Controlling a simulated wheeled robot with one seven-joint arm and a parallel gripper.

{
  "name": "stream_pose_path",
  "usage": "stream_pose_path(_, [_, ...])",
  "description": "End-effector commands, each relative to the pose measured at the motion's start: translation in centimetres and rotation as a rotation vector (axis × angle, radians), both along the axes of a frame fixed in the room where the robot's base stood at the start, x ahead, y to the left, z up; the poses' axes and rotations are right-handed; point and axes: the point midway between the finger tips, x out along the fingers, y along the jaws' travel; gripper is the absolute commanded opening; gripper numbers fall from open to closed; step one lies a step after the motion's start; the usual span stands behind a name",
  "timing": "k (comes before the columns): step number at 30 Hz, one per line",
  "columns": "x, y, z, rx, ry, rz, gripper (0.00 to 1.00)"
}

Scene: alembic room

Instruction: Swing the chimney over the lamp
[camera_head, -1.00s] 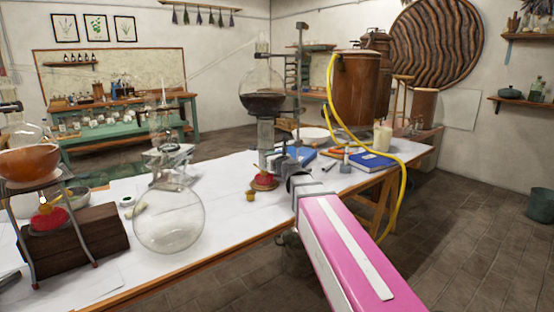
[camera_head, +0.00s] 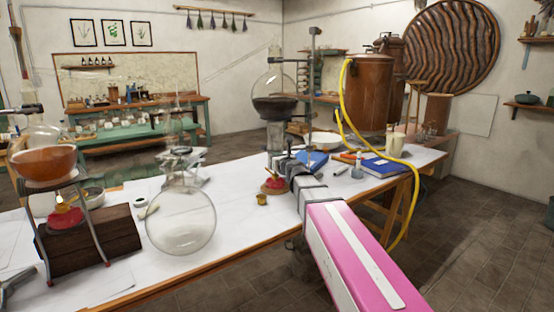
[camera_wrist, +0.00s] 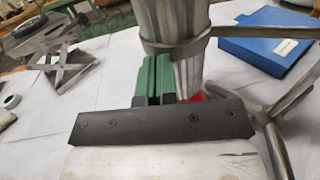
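The chimney, a grey metal cylinder (camera_head: 275,137), stands upright in a band clamp below a round flask of dark liquid (camera_head: 277,107). In the wrist view the chimney (camera_wrist: 190,70) fills the upper middle, with the clamp band around it. The red lamp (camera_head: 273,185) sits on the table just below the chimney in the head view. Only a sliver of its red shows in the wrist view (camera_wrist: 199,97). My gripper (camera_wrist: 153,78) has its green fingers close together, right beside the chimney's left side. I cannot tell whether they touch it. The chimney's lower end is partly hidden by my gripper.
A clear round flask (camera_head: 181,220) stands at the left front. Blue books (camera_head: 382,167) and a yellow hose (camera_head: 412,190) are at the right. A metal lab jack (camera_wrist: 58,60) stands left of my fingers.

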Motion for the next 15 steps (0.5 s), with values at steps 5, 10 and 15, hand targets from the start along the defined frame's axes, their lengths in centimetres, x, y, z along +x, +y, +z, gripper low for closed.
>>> stream_pose_path(5, [0.7,0.3,0.1,0.000,-0.001,0.003,0.00])
stream_pose_path(10, [0.5,0.2,0.1,0.001,-0.002,0.003,0.00])
stream_pose_path(15, [-0.8,-0.3,0.1,0.001,-0.002,0.003,0.00])
